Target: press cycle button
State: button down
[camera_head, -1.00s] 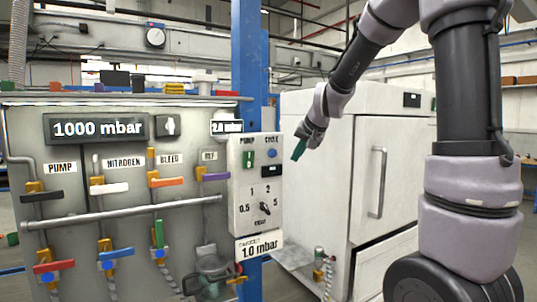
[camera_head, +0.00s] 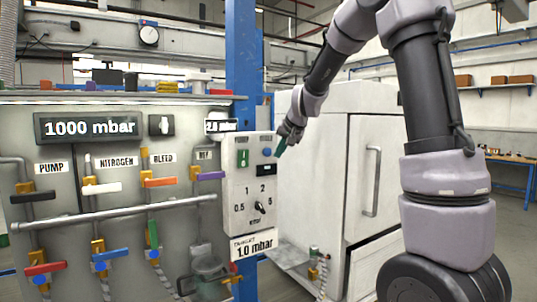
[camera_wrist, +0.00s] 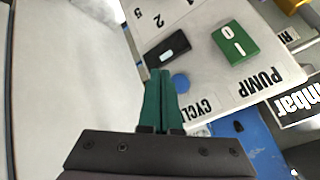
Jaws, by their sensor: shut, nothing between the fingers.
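The cycle button is a round blue button (camera_head: 267,152) at the upper right of the white control box (camera_head: 236,195). In the wrist view the blue button (camera_wrist: 180,82) shows beside the green fingertips, with the CYCLE label partly hidden behind them. My gripper (camera_head: 279,149) has its green fingers together and empty, just right of the button in the head view. In the wrist view the closed fingertips (camera_wrist: 161,75) lie slightly left of the button. I cannot tell whether they touch the box.
A green pump switch (camera_wrist: 236,42) and a small black display (camera_wrist: 167,49) sit near the button. A dial (camera_head: 260,207) is lower on the box. Left is a valve panel (camera_head: 120,200) with coloured handles. A white cabinet (camera_head: 330,190) stands behind my gripper.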

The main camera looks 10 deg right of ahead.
aim_at(269, 156)
jog(key=shift+w+a, duration=0.25)
jog(key=shift+w, duration=0.35)
jog(key=shift+w+a, duration=0.25)
jog(key=shift+w, duration=0.35)
jog(key=shift+w, duration=0.1)
dwell(1.1)
jog(key=shift+w+a, duration=0.2)
jog(key=shift+w, duration=0.1)
jog(key=shift+w+a, duration=0.2)
jog(key=shift+w, duration=0.25)
dwell(0.7)
dwell(0.3)
jog(key=shift+s+d, duration=0.4)
jog(key=shift+s, duration=0.45)
jog(key=shift+s+d, duration=0.3)
jog(key=shift+s, duration=0.45)
jog(key=shift+s+d, duration=0.3)
jog(key=shift+s, duration=0.5)
jog(key=shift+s+d, duration=0.3)
jog(key=shift+s, duration=0.45)
